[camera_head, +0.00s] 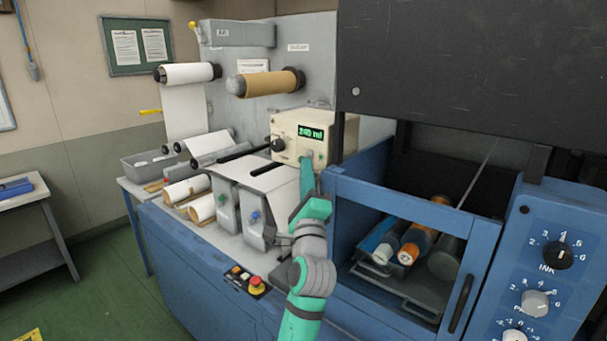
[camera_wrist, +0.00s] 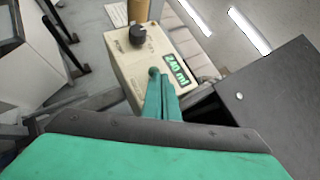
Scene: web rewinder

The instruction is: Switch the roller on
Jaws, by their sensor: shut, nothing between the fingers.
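A cream control box (camera_head: 297,126) stands on the rewinder's bench. It has a black knob (camera_head: 278,145) on its front and a green-lit display (camera_head: 311,133). The box also shows in the wrist view (camera_wrist: 126,69), with its knob (camera_wrist: 137,34) and display (camera_wrist: 176,69). My gripper (camera_head: 306,160) is at the right part of the box's front, below the display. In the wrist view its closed green fingers (camera_wrist: 155,76) point at the face near the display, to one side of the knob. The fingertips hide what lies behind them; whether they touch it I cannot tell.
A brown roll (camera_head: 268,82) and a white roll (camera_head: 187,73) hang on the grey back panel. A red button (camera_head: 257,284) sits on the bench's front edge. A blue-framed cabinet (camera_head: 411,209) stands right of my arm. A dark panel (camera_head: 470,65) overhangs at upper right.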

